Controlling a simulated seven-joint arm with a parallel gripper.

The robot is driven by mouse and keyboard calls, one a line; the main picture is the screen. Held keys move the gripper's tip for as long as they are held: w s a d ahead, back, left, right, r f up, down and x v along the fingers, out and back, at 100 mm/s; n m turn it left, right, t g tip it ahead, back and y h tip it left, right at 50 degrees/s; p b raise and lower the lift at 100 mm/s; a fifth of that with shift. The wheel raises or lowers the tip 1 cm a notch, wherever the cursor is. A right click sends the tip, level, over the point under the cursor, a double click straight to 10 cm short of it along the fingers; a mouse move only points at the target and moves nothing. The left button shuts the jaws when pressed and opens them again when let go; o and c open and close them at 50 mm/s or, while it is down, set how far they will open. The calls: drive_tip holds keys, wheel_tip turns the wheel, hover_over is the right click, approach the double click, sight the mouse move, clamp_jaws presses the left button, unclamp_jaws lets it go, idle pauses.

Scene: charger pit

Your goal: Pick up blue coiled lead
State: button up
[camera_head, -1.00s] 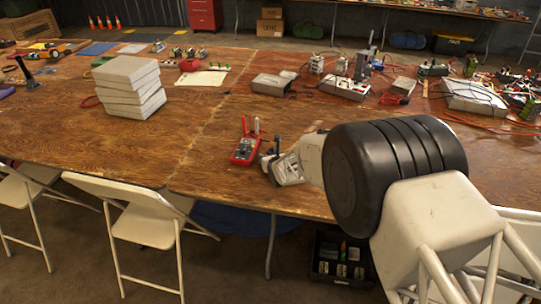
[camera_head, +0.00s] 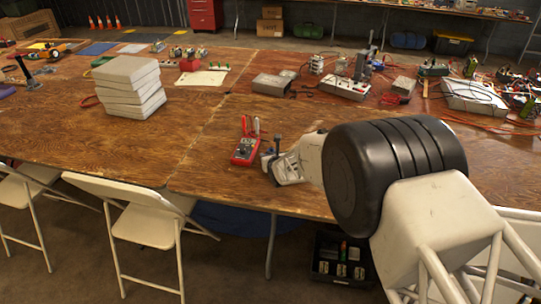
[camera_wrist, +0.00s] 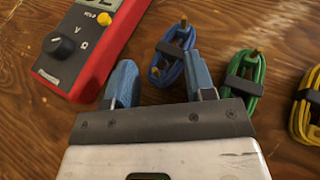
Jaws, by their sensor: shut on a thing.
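The blue coiled lead (camera_wrist: 171,58) is a small loop bound with a dark band, seen in the wrist view between my two blue-grey fingers. My gripper (camera_wrist: 162,82) is shut on it, the right finger close against the coil. The exact contact at the left finger is hard to see. In the head view my gripper (camera_head: 270,160) is low over the front part of the wooden table, just right of a red multimeter (camera_head: 245,150). The lead cannot be made out in the head view.
In the wrist view the red multimeter (camera_wrist: 88,45) lies close by the left finger. A green coiled lead (camera_wrist: 243,80) and a yellow coiled lead (camera_wrist: 309,105) lie to the right. A stack of grey slabs (camera_head: 130,88) stands at the left; bare table lies between.

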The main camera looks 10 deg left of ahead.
sight(270, 149)
drive_tip(key=shift+r, duration=0.1)
drive_tip(key=shift+r, duration=0.8)
drive_tip(key=shift+c, duration=0.2)
wheel_tip(270, 149, up, 2)
drive_tip(key=shift+r, duration=0.1)
drive_tip(key=s, duration=0.1)
drive_tip(key=s+d, duration=0.1)
drive_tip(key=s, duration=0.1)
drive_tip(key=s+d, duration=0.1)
drive_tip(key=s, duration=0.1)
drive_tip(key=shift+d, duration=0.15)
drive_tip(key=shift+s+d+r, duration=0.15)
drive_tip(key=shift+s+d, duration=0.6)
drive_tip(key=shift+s, duration=0.85)
drive_tip(key=shift+s+d+r, duration=0.2)
drive_tip(key=shift+s+d, duration=0.5)
drive_tip(key=shift+s, duration=0.85)
drive_tip(key=shift+s+d+r, duration=0.15)
drive_tip(key=shift+s+d, duration=0.6)
drive_tip(key=shift+s, duration=0.85)
